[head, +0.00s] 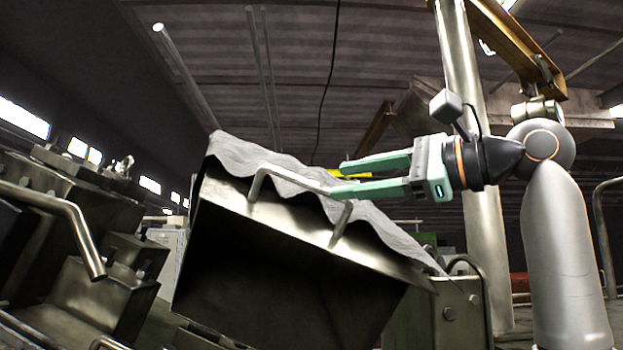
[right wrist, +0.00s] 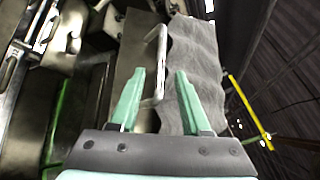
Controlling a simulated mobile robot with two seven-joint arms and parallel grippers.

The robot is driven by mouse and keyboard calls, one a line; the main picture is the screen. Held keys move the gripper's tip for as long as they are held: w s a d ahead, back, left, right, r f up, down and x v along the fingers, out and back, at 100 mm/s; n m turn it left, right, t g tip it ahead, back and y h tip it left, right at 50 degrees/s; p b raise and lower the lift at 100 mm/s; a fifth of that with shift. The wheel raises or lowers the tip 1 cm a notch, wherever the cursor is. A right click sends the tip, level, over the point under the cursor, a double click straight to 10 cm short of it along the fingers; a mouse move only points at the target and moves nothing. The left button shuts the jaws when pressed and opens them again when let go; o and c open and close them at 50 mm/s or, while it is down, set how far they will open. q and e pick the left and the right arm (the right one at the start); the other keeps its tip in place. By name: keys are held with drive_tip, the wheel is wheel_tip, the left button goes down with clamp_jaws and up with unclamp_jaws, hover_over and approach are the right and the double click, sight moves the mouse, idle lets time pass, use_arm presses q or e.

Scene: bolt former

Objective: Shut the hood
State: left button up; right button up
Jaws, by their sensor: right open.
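The hood (head: 300,265) is a dark metal box-like cover, raised and tilted, with its hollow underside facing me in the head view. A crumpled grey sheet-like layer (head: 245,155) lies along its top; it also shows in the right wrist view (right wrist: 195,60). A bent metal bar handle (head: 290,178) stands out from the hood's front edge. My right gripper (head: 341,180) is open, its green fingers at the handle's right part. In the right wrist view the handle (right wrist: 161,60) lies between the fingers' lines; I cannot tell whether they touch it. My left gripper is not in view.
Metal machine parts with a bent pipe (head: 75,225) stand at the left. A metal block (head: 460,310) sits below the hood at the right. A tall column (head: 465,100) rises behind my right arm. Open space lies above the hood.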

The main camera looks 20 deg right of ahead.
sight(317, 185)
drive_tip(key=p+x, duration=0.2)
drive_tip(key=x, duration=0.5)
drive_tip(key=shift+w, duration=0.2)
clamp_jaws()
idle(1.1)
